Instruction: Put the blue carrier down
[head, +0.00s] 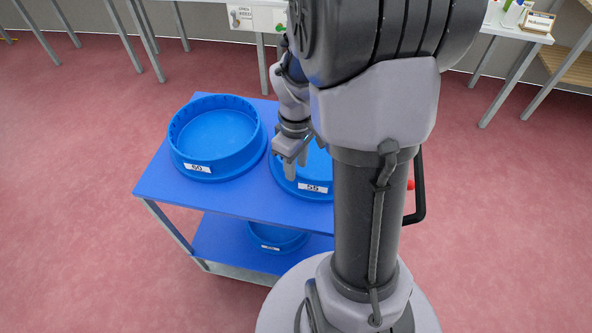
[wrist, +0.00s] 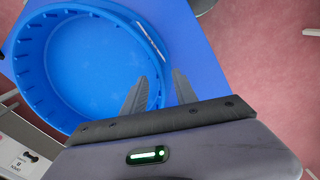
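Two round blue carriers are on the top of a blue trolley in the head view. The right carrier (head: 320,165), labelled 55, is partly hidden by my arm and seems to rest on the trolley top. My gripper (head: 295,165) points down at its left rim. In the wrist view, my gripper (wrist: 160,76) is open, one finger inside and one outside the wall of a carrier (wrist: 85,65). Gaps seem to show beside the rim, so it is not clasped.
The blue trolley top (head: 240,205) has bare strips at its front and left edges. A third blue carrier (head: 277,240) sits on the lower shelf. A black handle (head: 418,190) is at the trolley's right. Tables line the back; the reddish floor (head: 70,200) is clear at left.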

